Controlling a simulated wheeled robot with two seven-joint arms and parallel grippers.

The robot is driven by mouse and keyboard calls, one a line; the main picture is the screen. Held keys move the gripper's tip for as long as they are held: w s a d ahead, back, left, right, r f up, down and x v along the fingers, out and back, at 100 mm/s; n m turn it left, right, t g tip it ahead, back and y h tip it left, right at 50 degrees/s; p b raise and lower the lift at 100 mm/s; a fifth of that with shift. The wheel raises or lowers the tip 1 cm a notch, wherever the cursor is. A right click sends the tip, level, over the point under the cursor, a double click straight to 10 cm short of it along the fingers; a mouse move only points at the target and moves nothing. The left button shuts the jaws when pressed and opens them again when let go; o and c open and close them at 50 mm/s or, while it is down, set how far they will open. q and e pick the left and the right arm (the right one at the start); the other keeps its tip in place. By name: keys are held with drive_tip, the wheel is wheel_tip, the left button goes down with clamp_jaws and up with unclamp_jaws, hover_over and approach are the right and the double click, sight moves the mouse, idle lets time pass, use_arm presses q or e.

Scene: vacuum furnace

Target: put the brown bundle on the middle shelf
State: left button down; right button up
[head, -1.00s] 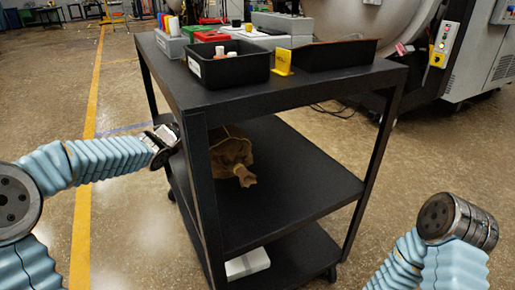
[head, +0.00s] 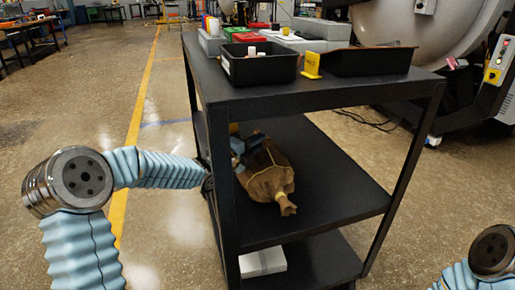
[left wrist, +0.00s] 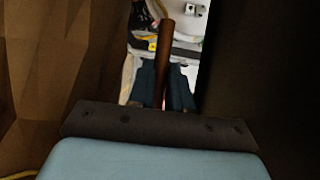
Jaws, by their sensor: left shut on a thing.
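The brown bundle (head: 268,178) is a sack-like bag with a yellow tie near its knotted end. In the head view it is at the left side of the cart's middle shelf (head: 335,195), its knotted end toward the front. I cannot tell whether it rests fully on the shelf. My left arm reaches in behind the cart's left front post. The left gripper (head: 246,146) is at the bundle's far side, partly hidden. In the left wrist view its fingers (left wrist: 166,92) are shut around a slim brown part, with brown cloth filling the left. My right gripper is out of view.
The cart's top (head: 300,95) holds black trays (head: 258,66), a yellow sign (head: 311,65) and boxes. A white box (head: 262,261) lies on the bottom shelf. The right part of the middle shelf is clear. Posts stand at the corners.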

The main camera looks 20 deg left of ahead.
use_arm(q)
drive_tip(key=shift+f, duration=0.75)
drive_tip(key=shift+f, duration=0.15)
drive_tip(key=c, duration=1.1)
unclamp_jaws()
drive_tip(key=shift+o, duration=0.2)
drive_tip(key=shift+s+a, duration=0.1)
drive_tip(key=shift+s, duration=0.05)
drive_tip(key=b+v, duration=0.1)
drive_tip(key=v, duration=1)
drive_tip(key=shift+s+a, duration=0.2)
drive_tip(key=shift+s, duration=0.1)
